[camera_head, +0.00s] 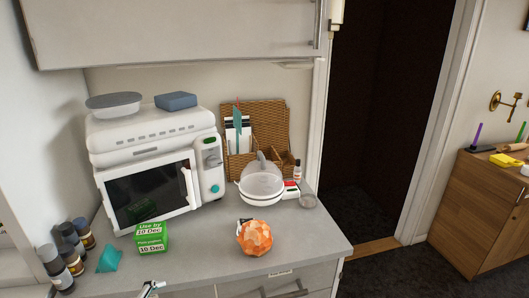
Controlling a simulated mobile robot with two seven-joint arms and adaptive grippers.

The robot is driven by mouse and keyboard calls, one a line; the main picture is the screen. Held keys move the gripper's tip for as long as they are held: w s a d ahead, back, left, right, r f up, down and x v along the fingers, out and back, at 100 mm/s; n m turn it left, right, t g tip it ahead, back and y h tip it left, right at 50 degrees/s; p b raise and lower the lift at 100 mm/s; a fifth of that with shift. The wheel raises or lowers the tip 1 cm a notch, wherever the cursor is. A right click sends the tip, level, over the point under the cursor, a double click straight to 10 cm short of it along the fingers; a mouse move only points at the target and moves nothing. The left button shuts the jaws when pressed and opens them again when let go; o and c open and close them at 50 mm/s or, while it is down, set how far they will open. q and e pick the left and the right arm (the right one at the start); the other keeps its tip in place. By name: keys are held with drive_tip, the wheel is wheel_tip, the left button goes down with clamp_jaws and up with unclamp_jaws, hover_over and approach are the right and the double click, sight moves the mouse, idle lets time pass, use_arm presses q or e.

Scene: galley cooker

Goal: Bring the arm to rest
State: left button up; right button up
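What looks like the tip of my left gripper (150,289) just shows at the bottom edge, in front of the worktop (205,262). It is small and mostly cut off, so I cannot tell whether it is open or shut. Nothing is seen held in it. It stands apart from the green date box (151,238) and the orange faceted ball (254,238). My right gripper is out of view.
A white microwave (150,188) stands at the back left, with bottles (58,266) and a teal piece (109,259) near it. A wall cupboard (170,30) hangs above. A wooden cabinet (475,215) stands right.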

use_arm(q)
drive_tip(key=s+a+f+n+g+y, duration=0.1)
drive_tip(key=s+a+f+n+y, duration=0.25)
drive_tip(key=s+a, duration=0.25)
drive_tip(key=s+a+f+n+g+y, duration=0.1)
drive_tip(key=s+a+f+n+y, duration=0.15)
drive_tip(key=s+a+n, duration=0.35)
drive_tip(key=w+d+f+n+t+h, duration=0.1)
drive_tip(key=d+f+n+t+h, duration=0.1)
drive_tip(key=d+f+h, duration=0.5)
drive_tip(key=d+f+t, duration=0.1)
drive_tip(key=d+f, duration=0.5)
drive_tip(key=f, duration=0.4)
drive_tip(key=shift+w+d+t, duration=0.15)
drive_tip(key=shift+d+t, duration=0.15)
drive_tip(key=shift+r, duration=0.1)
